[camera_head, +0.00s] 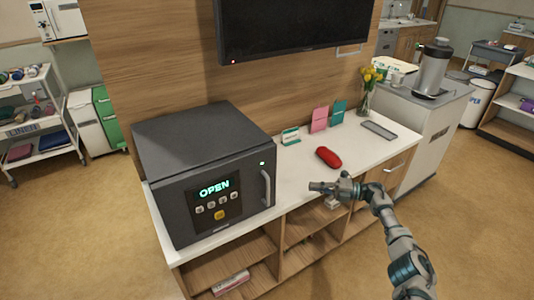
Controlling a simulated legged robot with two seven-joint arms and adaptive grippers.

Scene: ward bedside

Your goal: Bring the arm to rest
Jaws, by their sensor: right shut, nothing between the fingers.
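My right gripper (322,188) is in the camera_head view, at the end of my right arm (395,240), which comes in from the lower right. The gripper points left and shows in front of the counter's front edge, to the right of the dark box-shaped appliance. Its fingers are shut with nothing between them. A red rounded object (328,157) lies on the counter beyond the gripper, apart from it. My left gripper is not in view.
Open shelves (300,225) lie below. A trolley (35,115) stands left. The floor (80,235) at lower left is clear.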

